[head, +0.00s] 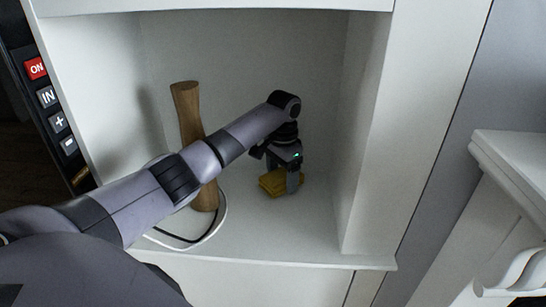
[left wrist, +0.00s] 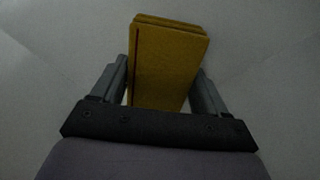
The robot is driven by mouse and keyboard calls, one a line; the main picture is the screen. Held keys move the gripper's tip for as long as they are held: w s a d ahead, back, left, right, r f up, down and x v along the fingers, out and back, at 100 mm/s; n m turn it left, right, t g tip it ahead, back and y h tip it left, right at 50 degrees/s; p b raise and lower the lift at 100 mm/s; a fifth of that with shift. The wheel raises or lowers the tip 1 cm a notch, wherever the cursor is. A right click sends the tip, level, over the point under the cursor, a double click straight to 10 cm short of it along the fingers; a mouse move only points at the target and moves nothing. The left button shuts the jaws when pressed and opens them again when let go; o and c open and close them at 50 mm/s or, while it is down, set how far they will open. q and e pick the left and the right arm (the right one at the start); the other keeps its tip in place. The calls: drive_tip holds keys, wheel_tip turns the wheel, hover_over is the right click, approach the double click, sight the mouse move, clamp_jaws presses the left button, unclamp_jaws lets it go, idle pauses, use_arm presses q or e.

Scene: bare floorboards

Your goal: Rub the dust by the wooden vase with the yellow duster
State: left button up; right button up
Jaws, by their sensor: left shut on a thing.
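The wooden vase (head: 188,112) stands upright in a white shelf niche, partly hidden behind my left arm. My left gripper (head: 284,180) is to the right of the vase, inside the niche, pointing down. It is shut on the yellow duster (head: 270,184), which is at the shelf surface; I cannot tell whether it touches it. In the left wrist view the yellow duster (left wrist: 165,62) sits between the two fingers of the left gripper (left wrist: 163,85). I cannot make out any dust. My right gripper is not in view.
The shelf floor (head: 310,235) is bare to the right of the duster, up to the niche's right wall (head: 365,130). A white and black ring-shaped thing (head: 212,228) lies around the vase's foot. A panel with buttons (head: 48,97) is at the left, and white furniture (head: 515,160) at the right.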

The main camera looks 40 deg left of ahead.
use_arm(q)
drive_tip(key=shift+r, duration=2.65)
